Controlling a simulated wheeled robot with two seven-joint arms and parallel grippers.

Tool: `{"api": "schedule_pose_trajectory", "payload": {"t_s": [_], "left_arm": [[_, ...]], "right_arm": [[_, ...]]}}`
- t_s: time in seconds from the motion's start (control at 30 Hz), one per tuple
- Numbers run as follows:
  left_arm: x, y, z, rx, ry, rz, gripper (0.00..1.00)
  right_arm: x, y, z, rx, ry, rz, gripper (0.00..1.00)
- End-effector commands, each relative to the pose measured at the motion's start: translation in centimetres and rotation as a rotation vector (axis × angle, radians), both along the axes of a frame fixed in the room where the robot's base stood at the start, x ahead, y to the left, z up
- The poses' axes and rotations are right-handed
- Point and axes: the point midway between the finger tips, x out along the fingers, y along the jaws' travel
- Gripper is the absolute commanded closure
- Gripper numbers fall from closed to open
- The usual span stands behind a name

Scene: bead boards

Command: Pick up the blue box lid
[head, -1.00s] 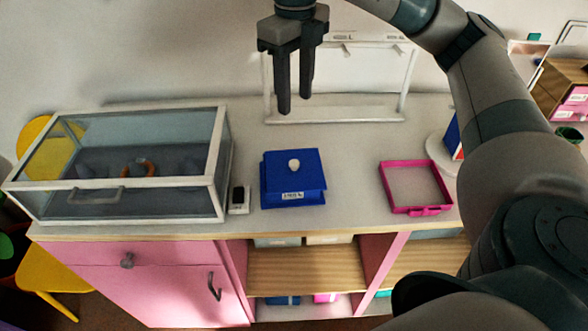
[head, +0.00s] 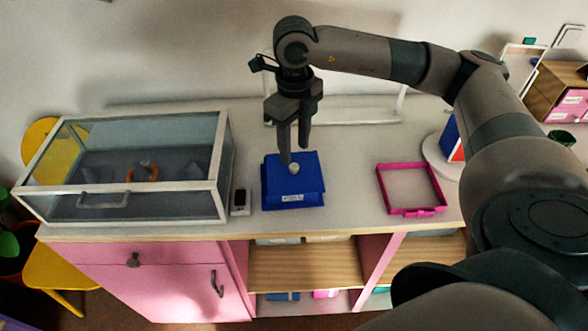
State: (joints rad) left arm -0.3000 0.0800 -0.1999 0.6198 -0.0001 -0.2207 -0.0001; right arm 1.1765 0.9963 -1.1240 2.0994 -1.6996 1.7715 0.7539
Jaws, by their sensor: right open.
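The blue box lid (head: 302,185) sits on the blue box in the middle of the counter, with a small pale knob (head: 294,169) on top. A white label shows on the box's front (head: 293,198). My right gripper (head: 294,156) points down above the lid, its fingertips close to the knob. It is open and empty. I cannot tell whether a fingertip touches the knob. My left gripper is not in view.
A glass-topped case (head: 213,190) stands left of the box, with a small black-and-white device (head: 240,202) between. A pink open frame tray (head: 419,211) lies to the right. A white stand (head: 365,117) is behind. Counter between box and tray is clear.

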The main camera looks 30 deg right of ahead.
Motion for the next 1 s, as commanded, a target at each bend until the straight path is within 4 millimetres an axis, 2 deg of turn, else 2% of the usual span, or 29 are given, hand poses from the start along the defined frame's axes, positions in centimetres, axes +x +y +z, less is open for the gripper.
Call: {"api": "schedule_pose_trajectory", "payload": {"t_s": [0.43,0.7,0.83,1.0], "left_arm": [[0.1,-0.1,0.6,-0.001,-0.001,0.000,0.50],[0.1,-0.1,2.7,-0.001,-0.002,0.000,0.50],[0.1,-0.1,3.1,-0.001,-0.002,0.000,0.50],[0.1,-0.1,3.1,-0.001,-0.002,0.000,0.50]], "right_arm": [[0.0,0.0,-0.4,0.002,0.002,0.000,0.59],[-0.1,0.1,-3.2,0.000,0.003,-0.001,0.59],[-0.1,0.1,-4.6,0.001,0.002,-0.001,0.59],[0.0,0.1,-5.3,0.001,0.000,-0.001,0.59]]}}
